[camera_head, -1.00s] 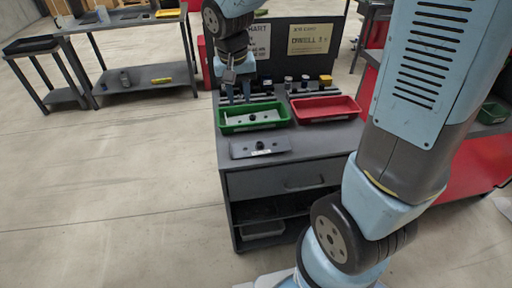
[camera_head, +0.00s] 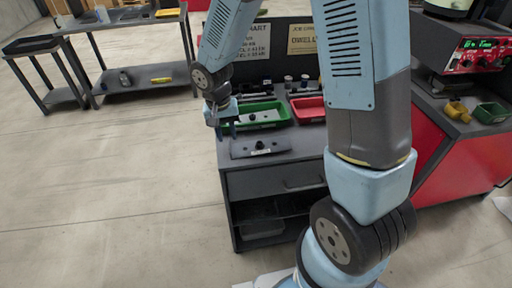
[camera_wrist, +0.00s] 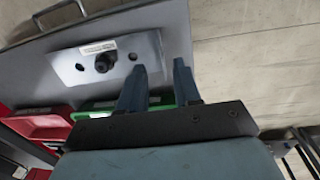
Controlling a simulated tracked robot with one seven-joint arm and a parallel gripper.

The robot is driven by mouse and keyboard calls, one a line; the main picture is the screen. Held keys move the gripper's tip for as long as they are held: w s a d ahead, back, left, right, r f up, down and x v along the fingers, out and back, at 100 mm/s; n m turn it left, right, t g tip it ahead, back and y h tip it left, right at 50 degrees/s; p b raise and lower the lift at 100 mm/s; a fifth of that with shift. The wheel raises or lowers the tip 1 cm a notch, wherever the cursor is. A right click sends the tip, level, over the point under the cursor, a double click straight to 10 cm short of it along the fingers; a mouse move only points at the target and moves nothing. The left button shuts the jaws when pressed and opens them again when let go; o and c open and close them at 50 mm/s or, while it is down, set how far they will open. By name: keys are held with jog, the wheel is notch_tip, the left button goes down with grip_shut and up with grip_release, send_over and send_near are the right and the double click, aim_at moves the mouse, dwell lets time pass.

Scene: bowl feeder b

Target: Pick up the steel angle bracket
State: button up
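I cannot pick out a steel angle bracket for certain in either view. A grey plate (camera_head: 275,147) with a black knob and a label lies on the workbench top (camera_head: 310,150), in front of a green tray (camera_head: 283,113). The tray holds a light grey piece (camera_head: 262,118) with a dark knob, partly hidden. My gripper (camera_head: 225,130) hangs above the left edge of the bench, left of the plate. In the wrist view the plate (camera_wrist: 130,48) shows beyond my open, empty fingers (camera_wrist: 160,85), with the green tray (camera_wrist: 100,104) below.
A red tray (camera_head: 309,110) stands right of the green tray, partly behind my arm. Small parts and upright signs (camera_head: 302,39) are behind them. A red cabinet (camera_head: 445,155) with a machine (camera_head: 480,50) stands at the right. Open floor (camera_head: 110,190) lies left of the bench.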

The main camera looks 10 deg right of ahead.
jog(key=shift+w+d+f, duration=0.1)
jog(key=shift+w+f, duration=0.1)
jog(key=shift+f, duration=1.25)
jog(key=shift+w+d+f, duration=0.1)
jog(key=shift+w+f, duration=0.05)
jog(key=shift+f, duration=1.3)
jog(key=shift+c, duration=0.5)
grip_shut()
jog(key=shift+s, duration=0.15)
